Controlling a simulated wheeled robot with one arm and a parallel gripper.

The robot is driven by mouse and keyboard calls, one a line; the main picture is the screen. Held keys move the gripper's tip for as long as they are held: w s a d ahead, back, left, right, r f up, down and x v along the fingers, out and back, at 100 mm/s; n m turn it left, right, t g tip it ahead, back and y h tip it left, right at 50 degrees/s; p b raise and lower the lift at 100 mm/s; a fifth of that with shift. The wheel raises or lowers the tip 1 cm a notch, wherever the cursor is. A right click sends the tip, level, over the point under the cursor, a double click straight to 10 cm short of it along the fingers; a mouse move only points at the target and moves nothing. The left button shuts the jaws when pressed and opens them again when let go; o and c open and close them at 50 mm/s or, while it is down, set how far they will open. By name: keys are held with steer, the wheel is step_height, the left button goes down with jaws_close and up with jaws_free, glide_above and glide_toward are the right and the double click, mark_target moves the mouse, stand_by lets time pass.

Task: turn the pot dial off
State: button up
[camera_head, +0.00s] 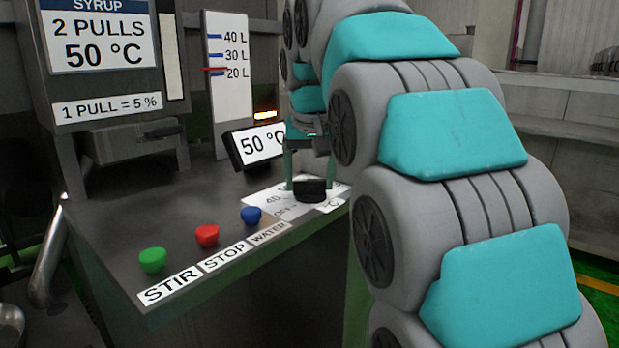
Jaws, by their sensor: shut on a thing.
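The pot dial (312,191) is a black knob on a white label plate (277,204) at the right part of the dark console. The plate shows "40", a partly legible mark that looks like "OFF", and "°C". My gripper (309,183) comes down from above with one green finger on each side of the dial and is shut on it. The dial's exact pointing is hard to read from here. My arm hides what lies behind and to the right of it.
A tilted display (256,146) behind the dial reads 50 °C. Green (152,260), red (206,235) and blue (251,215) buttons line the front edge, labelled STIR, STOP and WATER. A syrup dispenser (110,90) and a litre gauge (230,95) stand behind.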

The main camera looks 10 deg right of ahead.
steer(key=n+y, duration=0.1)
steer(key=n, duration=0.3)
steer(key=shift+d+n+y, duration=0.1)
steer(key=shift+n+y, duration=0.2)
steer(key=shift+y, duration=0.1)
steer(key=n+y, duration=0.1)
steer(key=n, duration=0.3)
steer(key=shift+d+g, duration=0.15)
steer(key=shift+g, duration=0.15)
steer(key=shift+n+y, duration=0.3)
steer(key=o, duration=1.2)
steer(key=shift+o, duration=0.2)
steer(key=shift+s+r, duration=0.1)
